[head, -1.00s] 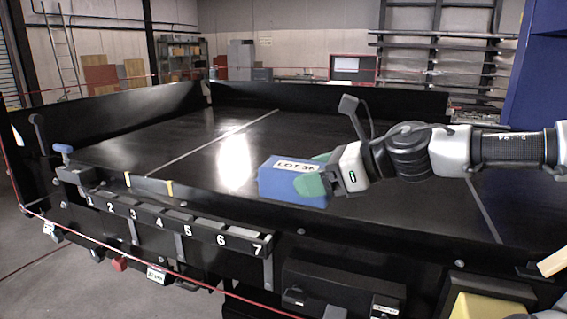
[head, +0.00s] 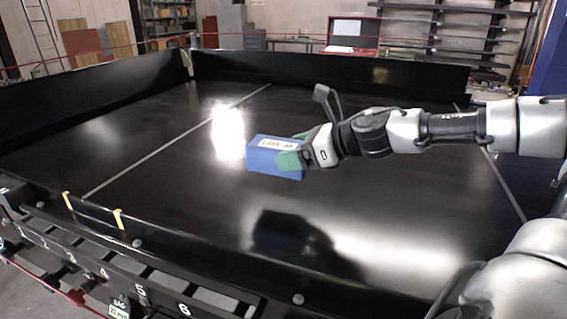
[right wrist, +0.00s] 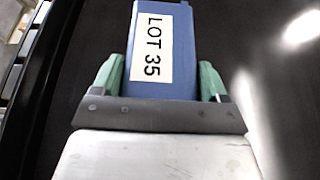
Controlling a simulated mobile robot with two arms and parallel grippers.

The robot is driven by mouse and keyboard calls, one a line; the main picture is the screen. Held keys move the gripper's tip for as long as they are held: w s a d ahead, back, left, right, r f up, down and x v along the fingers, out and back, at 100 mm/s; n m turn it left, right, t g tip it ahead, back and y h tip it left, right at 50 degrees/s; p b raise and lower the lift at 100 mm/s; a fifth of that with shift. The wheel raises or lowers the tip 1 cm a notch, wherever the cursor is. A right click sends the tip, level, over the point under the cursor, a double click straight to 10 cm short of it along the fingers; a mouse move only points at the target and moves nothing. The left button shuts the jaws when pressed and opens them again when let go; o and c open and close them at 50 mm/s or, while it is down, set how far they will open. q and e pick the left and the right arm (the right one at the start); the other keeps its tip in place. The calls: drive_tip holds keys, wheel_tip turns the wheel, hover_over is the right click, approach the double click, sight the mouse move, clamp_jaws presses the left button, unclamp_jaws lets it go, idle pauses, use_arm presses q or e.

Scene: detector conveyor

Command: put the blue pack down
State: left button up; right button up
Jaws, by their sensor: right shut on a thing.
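The blue pack (head: 266,162) is a box with a white label on top. In the right wrist view the pack (right wrist: 183,50) shows its label, which reads LOT 35. My right gripper (head: 292,157) is shut on the pack, with a green finger on each side in the right wrist view (right wrist: 160,82). The pack hangs over the black conveyor bed (head: 150,190), and a dark reflection or shadow lies on the bed below it. My left gripper is not in view.
Raised black walls (head: 330,80) edge the bed at the back and left. A low front rail (head: 170,248) carries yellow marks, with numbered slots outside it. Pale lines (head: 165,142) cross the glossy bed. The bed around the pack looks clear.

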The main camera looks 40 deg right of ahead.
drive_tip(key=w, duration=0.1)
drive_tip(key=w+d+f, duration=0.1)
drive_tip(key=w+f, duration=0.1)
drive_tip(key=w, duration=0.1)
drive_tip(key=shift+d+f+p, duration=0.25)
drive_tip(key=shift+d+p, duration=0.15)
drive_tip(key=shift+w+d+f, duration=0.1)
drive_tip(key=shift+w+f, duration=0.05)
drive_tip(key=shift+w, duration=0.05)
drive_tip(key=shift+w+d+f, duration=0.1)
drive_tip(key=shift+w+f, duration=0.1)
drive_tip(key=shift+w, duration=0.1)
wheel_tip(320, 180, down, 4)
drive_tip(key=shift+r+p, duration=0.2)
drive_tip(key=shift+p, duration=0.5)
drive_tip(key=shift+f, duration=0.2)
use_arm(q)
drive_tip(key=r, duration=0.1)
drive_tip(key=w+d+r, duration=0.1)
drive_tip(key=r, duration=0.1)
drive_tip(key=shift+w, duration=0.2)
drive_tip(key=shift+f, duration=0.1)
use_arm(e)
drive_tip(key=shift+f+b, duration=0.15)
drive_tip(key=shift+b, duration=0.15)
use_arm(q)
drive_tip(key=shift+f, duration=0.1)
use_arm(e)
drive_tip(key=o, duration=1.2)
